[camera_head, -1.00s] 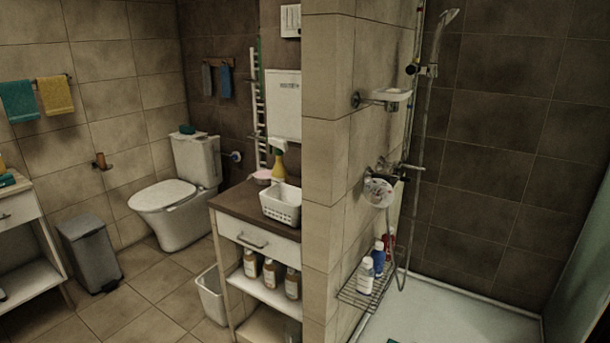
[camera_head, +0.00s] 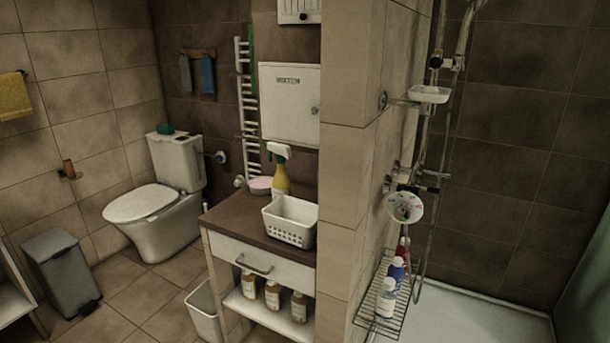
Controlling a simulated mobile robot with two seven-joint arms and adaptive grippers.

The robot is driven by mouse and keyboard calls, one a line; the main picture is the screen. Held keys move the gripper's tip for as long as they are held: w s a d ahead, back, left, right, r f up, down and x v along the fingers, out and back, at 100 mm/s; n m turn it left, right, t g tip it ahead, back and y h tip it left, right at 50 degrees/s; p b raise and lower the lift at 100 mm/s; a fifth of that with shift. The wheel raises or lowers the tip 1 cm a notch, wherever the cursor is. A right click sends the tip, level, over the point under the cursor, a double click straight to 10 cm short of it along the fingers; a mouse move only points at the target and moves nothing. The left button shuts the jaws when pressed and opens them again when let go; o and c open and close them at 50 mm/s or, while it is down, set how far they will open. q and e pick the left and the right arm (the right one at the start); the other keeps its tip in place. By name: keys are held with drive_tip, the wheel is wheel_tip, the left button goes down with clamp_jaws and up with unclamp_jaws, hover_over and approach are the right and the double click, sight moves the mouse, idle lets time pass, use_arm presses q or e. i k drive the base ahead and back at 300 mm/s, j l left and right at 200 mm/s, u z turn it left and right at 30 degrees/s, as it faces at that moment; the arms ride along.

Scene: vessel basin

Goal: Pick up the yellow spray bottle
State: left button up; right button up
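The yellow spray bottle (camera_head: 280,178) with a white trigger head stands upright on the brown top of a small cabinet (camera_head: 236,222). Its lower part is hidden behind a white perforated basket (camera_head: 290,221). A pink round item (camera_head: 261,185) sits just left of the bottle. Neither of my grippers shows in the head view.
A tiled wall end (camera_head: 345,200) stands close to the right of the cabinet. A wire rack (camera_head: 383,305) with several bottles juts out from it. A white bin (camera_head: 203,311) stands left of the cabinet, with a toilet (camera_head: 160,222) and grey bin (camera_head: 62,273) beyond. Floor between them is clear.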

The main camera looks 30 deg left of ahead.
sight(281, 185)
drive_tip(key=i+j+z, duration=0.15)
drive_tip(key=j, duration=0.45)
drive_tip(key=i+j+z, duration=0.1)
drive_tip(key=j, duration=0.5)
drive_tip(key=i+j+z, duration=0.15)
drive_tip(key=j, duration=0.45)
